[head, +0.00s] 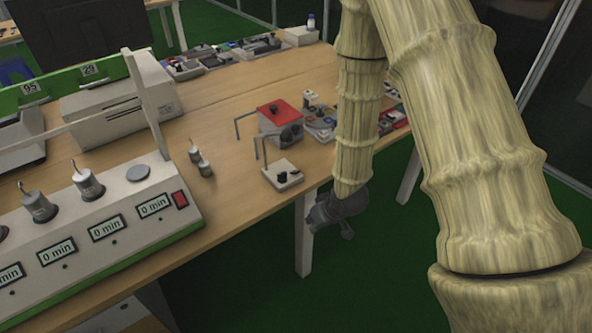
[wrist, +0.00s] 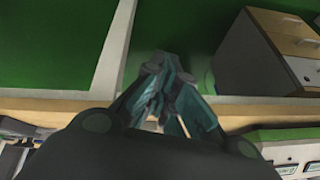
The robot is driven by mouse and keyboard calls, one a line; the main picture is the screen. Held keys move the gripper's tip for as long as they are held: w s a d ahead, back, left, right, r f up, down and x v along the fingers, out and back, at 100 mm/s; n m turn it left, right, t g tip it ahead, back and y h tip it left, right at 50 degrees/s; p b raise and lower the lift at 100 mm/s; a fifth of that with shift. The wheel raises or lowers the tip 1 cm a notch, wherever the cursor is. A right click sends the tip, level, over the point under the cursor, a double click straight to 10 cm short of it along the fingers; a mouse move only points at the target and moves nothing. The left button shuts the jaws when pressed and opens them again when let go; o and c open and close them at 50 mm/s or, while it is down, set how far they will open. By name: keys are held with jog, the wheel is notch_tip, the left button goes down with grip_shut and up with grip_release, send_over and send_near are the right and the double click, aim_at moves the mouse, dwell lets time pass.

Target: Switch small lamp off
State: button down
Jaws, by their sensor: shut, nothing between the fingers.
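A small white-based device (head: 283,175) with a dark knob and a thin bent metal arm stands near the front edge of the wooden table (head: 225,205). It looks like the small lamp, but I cannot tell whether it is lit. My gripper (head: 338,218) hangs beyond the table's front edge, to the right of and lower in the picture than this device, apart from it. In the wrist view my gripper (wrist: 163,75) is shut and empty, with green floor behind its fingers. The small device is not clearly seen in the wrist view.
A red-topped box (head: 279,114) with another bent metal arm stands just behind the small device. A large timer console (head: 110,222) fills the table's left. Small parts lie behind my arm. The wrist view shows a drawer cabinet (wrist: 265,55) and a white table leg (wrist: 115,48).

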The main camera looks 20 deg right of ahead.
jog(key=w+d+r+n+t+b, duration=0.1)
jog(key=w+r+t+b, duration=0.15)
jog(key=w+r, duration=0.5)
jog(key=n+b, duration=0.1)
jog(key=b, duration=0.2)
send_near(296, 171)
notch_tip(296, 171, up, 4)
jog(key=shift+s+d+r+t, duration=0.1)
jog(key=shift+s+r+t, duration=0.1)
jog(key=shift+s+t, duration=0.1)
jog(key=shift+x, duration=5.05)
jog(key=shift+s, duration=0.15)
jog(key=shift+f, duration=0.1)
